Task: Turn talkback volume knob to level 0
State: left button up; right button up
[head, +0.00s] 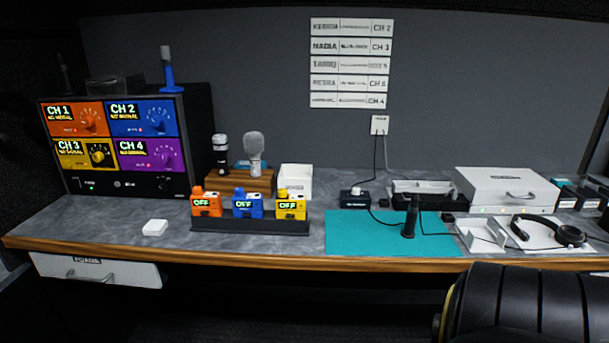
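No knob here has a readable talkback label. The rack unit (192,142) at the left has four coloured channel panels, each with a round dial: orange CH 1 (89,120), blue CH 2 (158,115), yellow CH 3 (99,154) and purple CH 4 (166,153). A dark knob (165,184) sits on the black strip below the panels. A small black box (355,201) with a white piece on top stands at the mat's back edge; its label is too small to read. Neither gripper is in view.
A desk (90,223) runs across the view. A black holder (250,227) carries orange, blue and yellow packs reading OFF. A black handheld device (410,218) stands on the teal mat (350,235). Headphones (545,232) lie right. A black ribbed shape (530,305) blocks the lower right.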

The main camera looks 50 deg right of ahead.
aim_at(355, 190)
jog(key=z, duration=0.6)
jog(key=i, duration=1.25)
jog(key=z, duration=1.05)
